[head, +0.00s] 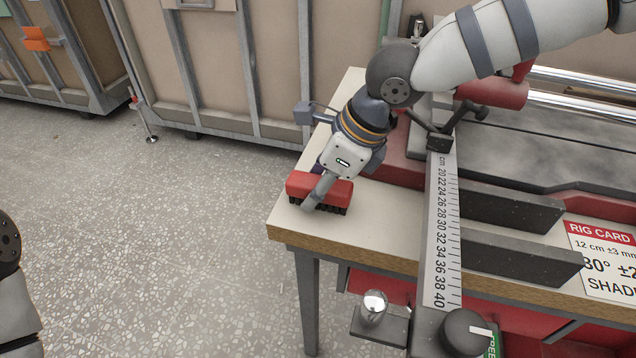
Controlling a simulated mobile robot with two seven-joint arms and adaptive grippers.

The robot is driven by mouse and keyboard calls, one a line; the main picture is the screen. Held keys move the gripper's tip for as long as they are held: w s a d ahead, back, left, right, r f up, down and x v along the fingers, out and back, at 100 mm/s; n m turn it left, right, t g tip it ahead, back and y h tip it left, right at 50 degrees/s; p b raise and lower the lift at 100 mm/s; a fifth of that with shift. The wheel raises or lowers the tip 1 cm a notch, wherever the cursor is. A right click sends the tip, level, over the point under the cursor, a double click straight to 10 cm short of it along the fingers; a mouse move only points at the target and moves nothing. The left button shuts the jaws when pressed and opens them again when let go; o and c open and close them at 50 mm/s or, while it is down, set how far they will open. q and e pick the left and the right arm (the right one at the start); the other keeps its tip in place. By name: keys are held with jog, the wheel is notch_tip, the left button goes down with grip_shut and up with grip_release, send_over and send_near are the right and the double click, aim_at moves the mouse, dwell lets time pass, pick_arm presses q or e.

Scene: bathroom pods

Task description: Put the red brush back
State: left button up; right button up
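The red brush (338,188), a red block with dark bristles facing down, is at the left front corner of the bench top (382,235). My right gripper (318,188) points down at it, with one finger across the brush's near face. The other finger is hidden behind the wrist and the brush, so I cannot tell whether the gripper has closed on it. The bristles are at or just above the bench top; I cannot tell which. Only a piece of my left arm shows at the left edge; its gripper is out of view.
A ruler strip (441,235) runs down the bench beside dark bars (512,208) and a sign reading RIG CARD (600,255). A round silver knob (374,307) sticks out below the front edge. Framed crates (235,70) stand behind.

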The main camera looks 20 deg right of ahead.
jog(key=shift+o, duration=0.7)
jog(key=shift+r, duration=0.1)
jog(key=p+v, duration=0.2)
jog(key=v, duration=0.9)
jog(key=shift+r, duration=0.2)
pick_arm(q)
jog(key=w+r+t, duration=0.1)
jog(key=w+r, duration=0.1)
jog(key=shift+w+r, duration=0.3)
pick_arm(e)
jog(key=shift+s+d+r, duration=0.2)
jog(key=shift+d+r, duration=0.05)
jog(key=shift+r, duration=0.05)
